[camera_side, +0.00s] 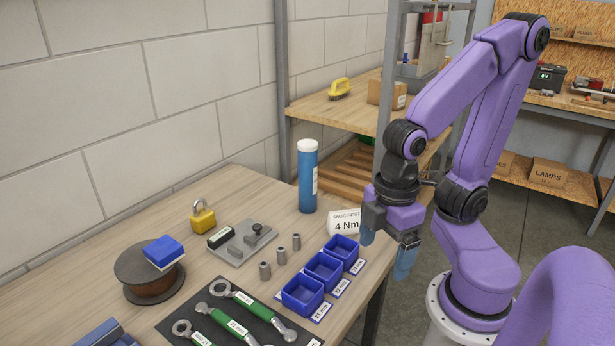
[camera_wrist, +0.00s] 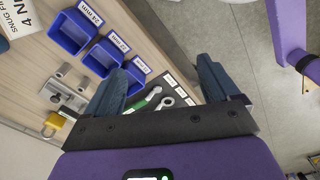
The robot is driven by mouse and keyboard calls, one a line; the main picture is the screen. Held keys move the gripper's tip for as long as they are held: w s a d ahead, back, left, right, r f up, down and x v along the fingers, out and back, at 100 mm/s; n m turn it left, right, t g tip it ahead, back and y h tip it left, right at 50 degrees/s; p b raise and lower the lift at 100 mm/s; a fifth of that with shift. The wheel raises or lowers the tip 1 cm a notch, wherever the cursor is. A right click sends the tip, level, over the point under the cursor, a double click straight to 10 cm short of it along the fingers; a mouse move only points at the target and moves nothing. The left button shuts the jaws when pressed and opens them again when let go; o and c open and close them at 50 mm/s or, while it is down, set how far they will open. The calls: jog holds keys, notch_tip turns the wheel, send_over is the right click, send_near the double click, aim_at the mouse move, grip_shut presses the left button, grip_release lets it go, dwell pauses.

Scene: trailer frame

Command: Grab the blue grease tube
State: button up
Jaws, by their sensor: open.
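The blue grease tube (camera_side: 307,180) stands upright on the workbench toward the back, with a white cap and a white label on its side. My gripper (camera_side: 386,245) is open and empty, pointing down at the bench's right edge, to the right of the tube and apart from it. In the wrist view my gripper (camera_wrist: 160,80) shows two blue fingers spread wide, with bench edge and floor between and beyond them. A bit of blue at that view's left edge may be the tube; too little shows to tell.
A white "4 Nm" sign (camera_side: 344,222) stands between tube and gripper. Blue bins (camera_side: 323,270), sockets (camera_side: 281,255), a metal fixture (camera_side: 240,242) and a yellow padlock (camera_side: 202,214) are nearby. A spool (camera_side: 148,275) and wrenches (camera_side: 235,325) lie nearer the front. Bare wood surrounds the tube's left side.

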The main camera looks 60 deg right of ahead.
jog(key=n+t+h, duration=1.2)
jog(key=n+h, duration=0.2)
send_near(306, 140)
jog(key=x, duration=0.4)
jog(key=shift+s+d+f, duration=0.15)
jog(key=shift+s+d, duration=0.1)
jog(key=shift+d, duration=0.05)
jog(key=shift+x, duration=2.95)
jog(key=shift+w+a+f, duration=0.1)
jog(key=shift+w+a, duration=0.1)
grip_shut()
